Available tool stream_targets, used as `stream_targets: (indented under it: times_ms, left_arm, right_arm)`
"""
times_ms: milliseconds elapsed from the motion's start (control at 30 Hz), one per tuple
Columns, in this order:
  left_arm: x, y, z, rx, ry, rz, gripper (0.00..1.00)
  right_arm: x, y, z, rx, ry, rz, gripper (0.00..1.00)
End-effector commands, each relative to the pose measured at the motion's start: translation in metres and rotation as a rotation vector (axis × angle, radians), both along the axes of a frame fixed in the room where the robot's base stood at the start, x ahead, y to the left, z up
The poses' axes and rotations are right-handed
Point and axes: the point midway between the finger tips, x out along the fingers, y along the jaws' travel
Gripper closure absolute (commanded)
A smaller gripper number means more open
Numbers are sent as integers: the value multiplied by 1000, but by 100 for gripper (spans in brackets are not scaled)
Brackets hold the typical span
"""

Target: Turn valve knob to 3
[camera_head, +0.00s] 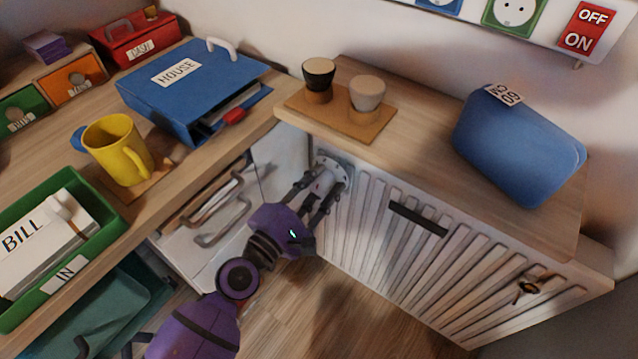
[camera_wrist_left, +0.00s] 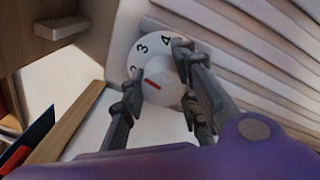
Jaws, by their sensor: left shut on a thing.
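The white round valve knob (camera_head: 338,168) sits on the side of the white ribbed radiator, under the wooden top. In the left wrist view the knob dial (camera_wrist_left: 150,42) shows 3 and 4 clearly; a number at its left edge, probably 2, is partly hidden by a finger. A red mark (camera_wrist_left: 152,84) on the knob slants, its upper-left end toward that left number. My left gripper (camera_head: 318,192) is shut on the knob, with fingers on either side of it; the fingers also show in the left wrist view (camera_wrist_left: 157,80). My right gripper is not in view.
The wooden shelf (camera_head: 420,140) overhangs the knob, with two small cups (camera_head: 367,93) and a blue case (camera_head: 520,145) on it. A desk at left holds a yellow mug (camera_head: 115,150), blue binder (camera_head: 190,85) and green tray (camera_head: 95,250). Bare floor lies below.

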Motion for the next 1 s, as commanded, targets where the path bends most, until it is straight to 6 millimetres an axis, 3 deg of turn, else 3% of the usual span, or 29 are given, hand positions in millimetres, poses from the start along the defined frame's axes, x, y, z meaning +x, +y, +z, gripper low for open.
stream_targets:
  times_ms: [400,900,933,1000]
  left_arm:
    - [4,4,9,127,-112,13,98]
    - [4,3,11,138,-123,14,98]
    - [4,3,11,138,-123,14,69]
    - [4,3,10,138,-123,14,60]
  right_arm:
    - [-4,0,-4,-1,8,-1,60]
    - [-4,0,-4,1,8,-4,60]
    - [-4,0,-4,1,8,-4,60]
    - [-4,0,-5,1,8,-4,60]
